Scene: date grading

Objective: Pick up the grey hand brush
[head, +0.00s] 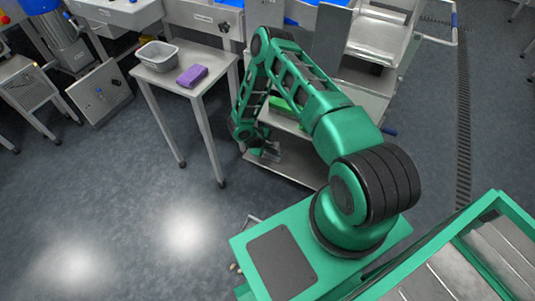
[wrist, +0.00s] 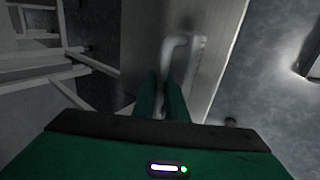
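I cannot make out a grey hand brush for certain in either view. In the wrist view, a grey bent, handle-like bar (wrist: 178,42) stands against a pale grey panel, just beyond the green fingers of my gripper (wrist: 164,82). The fingers are close together and partly cover the bar's lower part. Whether they touch it, or hold anything, is too dark to tell. In the head view, my gripper (head: 268,152) is low beside the lower shelf of a metal cart (head: 285,167), partly hidden by my arm.
A small table (head: 176,75) left of my arm carries a grey tub (head: 157,57) and a purple block (head: 192,76). A green object (head: 284,105) lies on the cart's upper shelf. The floor at front left is clear.

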